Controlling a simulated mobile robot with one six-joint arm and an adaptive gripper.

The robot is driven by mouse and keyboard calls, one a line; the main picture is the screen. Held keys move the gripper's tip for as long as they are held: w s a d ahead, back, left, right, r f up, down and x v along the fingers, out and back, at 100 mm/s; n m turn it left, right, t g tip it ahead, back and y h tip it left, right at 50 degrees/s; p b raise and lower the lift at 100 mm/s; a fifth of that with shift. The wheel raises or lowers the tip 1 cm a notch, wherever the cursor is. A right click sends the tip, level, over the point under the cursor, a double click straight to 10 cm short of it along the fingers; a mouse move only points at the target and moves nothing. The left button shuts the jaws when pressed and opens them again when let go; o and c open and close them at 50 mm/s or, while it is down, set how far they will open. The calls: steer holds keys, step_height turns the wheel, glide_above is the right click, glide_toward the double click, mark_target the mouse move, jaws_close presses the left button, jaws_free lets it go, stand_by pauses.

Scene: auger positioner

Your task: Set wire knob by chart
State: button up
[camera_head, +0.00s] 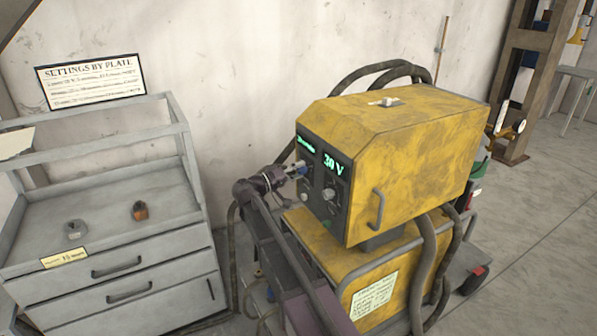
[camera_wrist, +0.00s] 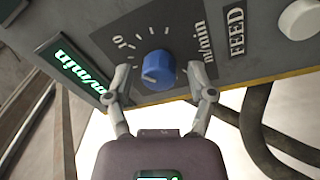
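The blue feed knob (camera_wrist: 158,70) sits on the dark panel labelled FEED and m/min, inside a printed scale. A white mark on the knob points to the lower left of the wrist picture. My gripper (camera_wrist: 159,83) is open, with one finger on each side of the knob and gaps showing. In the head view my gripper (camera_head: 287,173) is at the front of the yellow wire feeder (camera_head: 400,140). The chart (camera_head: 90,81), headed SETTINGS BY PLATE, is on the wall; its rows are too small to read surely. The green m/min display (camera_wrist: 78,68) has no legible number.
A second display (camera_head: 333,165) reads 30 V, above a grey knob (camera_head: 329,193). The grey cabinet (camera_head: 120,262) at left carries two small parts and a yellow label (camera_head: 64,257). Thick hoses (camera_head: 425,270) hang by the feeder. Clear floor lies at right.

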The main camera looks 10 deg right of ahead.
steer(key=shift+n, duration=0.5)
